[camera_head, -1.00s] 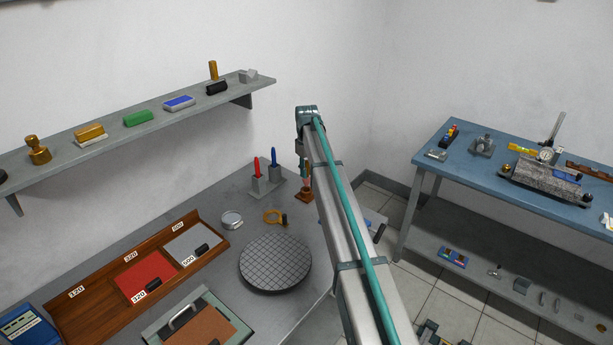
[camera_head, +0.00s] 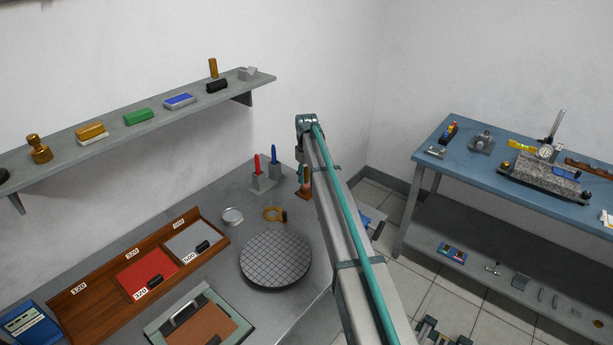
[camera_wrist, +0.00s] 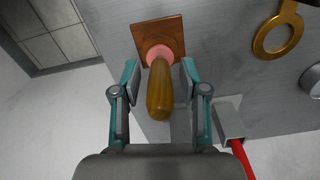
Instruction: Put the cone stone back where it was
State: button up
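The cone stone shows in the wrist view as a yellow-brown handle (camera_wrist: 160,92) with a pink part at its far end. The pink end meets a square wooden block (camera_wrist: 158,35); whether it sits in a hole there is hidden. In the head view the block (camera_head: 304,194) stands at the bench's back right, with the handle (camera_head: 307,174) upright above it. My gripper (camera_wrist: 160,76) is open, with one finger on each side of the handle and visible gaps to both. In the head view my arm partly hides the gripper (camera_head: 302,165).
A grey stand (camera_head: 262,184) with red and blue handled tools is left of the block. A brass ring (camera_head: 273,214) and round plate (camera_head: 276,260) lie nearer. The wall shelf (camera_head: 130,125) is at left; a blue table (camera_head: 470,165) stands right, beyond a floor gap.

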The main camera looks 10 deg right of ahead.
notch_tip(320, 180, up, 13)
jog(key=b, duration=0.3)
jog(key=shift+f, duration=0.15)
dwell(0.4)
